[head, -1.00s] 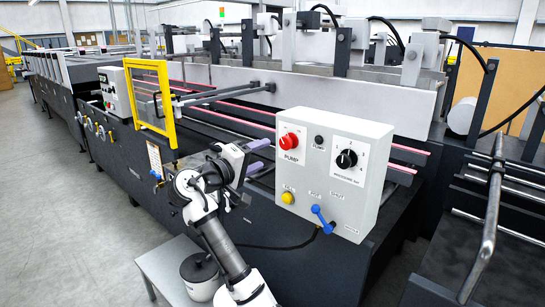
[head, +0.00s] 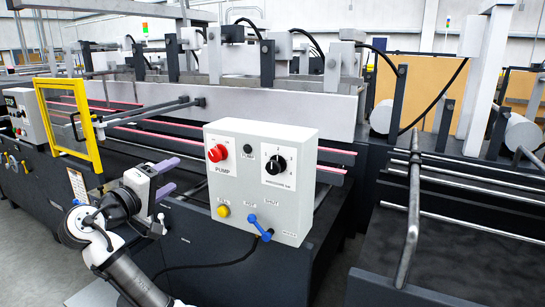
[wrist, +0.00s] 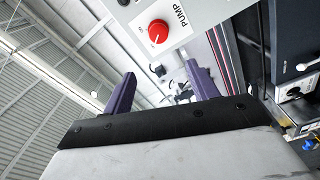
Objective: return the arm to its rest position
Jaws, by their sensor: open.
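My arm reaches up from the bottom left of the head view. My gripper (head: 164,177) has two purple fingers, spread apart with nothing between them. It is in the air in front of the machine, left of the grey pump control box (head: 258,180) and apart from it. In the wrist view the two fingers of my gripper (wrist: 165,90) stand apart, and the red pump knob (wrist: 158,31) on the box shows beyond them.
The box also carries a black dial (head: 275,165), a yellow button (head: 223,211) and a blue lever (head: 260,228). A yellow-framed guard (head: 97,125) stands behind my gripper at left. Metal rails (head: 412,215) stick out at right.

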